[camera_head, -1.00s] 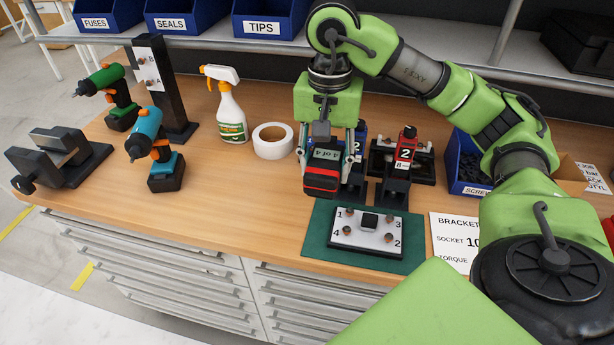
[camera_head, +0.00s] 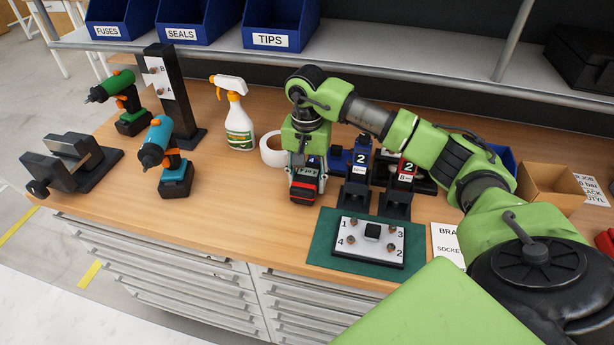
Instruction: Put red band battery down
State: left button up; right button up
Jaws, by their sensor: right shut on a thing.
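My right gripper (camera_head: 304,165) points down and is shut on the red band battery (camera_head: 303,191), a dark block with a red band around it. The battery is low over the wooden bench, left of the blue number 2 unit (camera_head: 358,164) and behind the left corner of the green mat. I cannot tell whether its underside touches the bench top. The gripper hides part of its upper side. My left gripper is not in view.
The green mat (camera_head: 318,247) with a white bolt plate (camera_head: 350,256) lies in front. A red number 2 unit (camera_head: 404,180) stands right. A tape roll (camera_head: 270,153) and spray bottle (camera_head: 238,125) stand behind left. Bench between the teal drill (camera_head: 165,160) and battery is clear.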

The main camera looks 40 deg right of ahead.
jog(key=shift+f, duration=0.1)
jog(key=shift+f, duration=0.25)
jog(key=o, duration=1.1)
jog(key=shift+r, duration=0.1)
jog(key=shift+o, duration=0.2)
